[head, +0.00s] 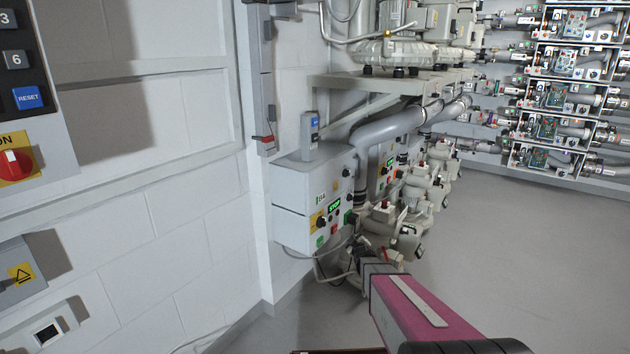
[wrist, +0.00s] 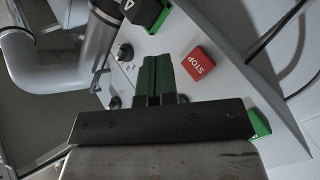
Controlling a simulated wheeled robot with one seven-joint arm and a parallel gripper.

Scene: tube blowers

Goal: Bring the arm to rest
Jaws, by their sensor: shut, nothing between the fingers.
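My gripper (wrist: 155,78) shows in the wrist view as two green fingers side by side, shut, with nothing between them. It is in front of the panel of a white control box, close to a red STOP button (wrist: 198,62) on its right; I cannot tell if it touches the panel. In the head view my pink arm (head: 420,312) reaches from the bottom right toward the lower part of the control box (head: 305,222). The fingers are hard to make out there among the machinery.
A grey pipe (wrist: 42,65) runs beside the panel in the wrist view. Blowers and pipes (head: 395,125) line the wall beyond the box. A shelf rack (head: 555,100) stands at the back right. A white wall (head: 150,220) fills the left. Grey floor (head: 520,250) at right is clear.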

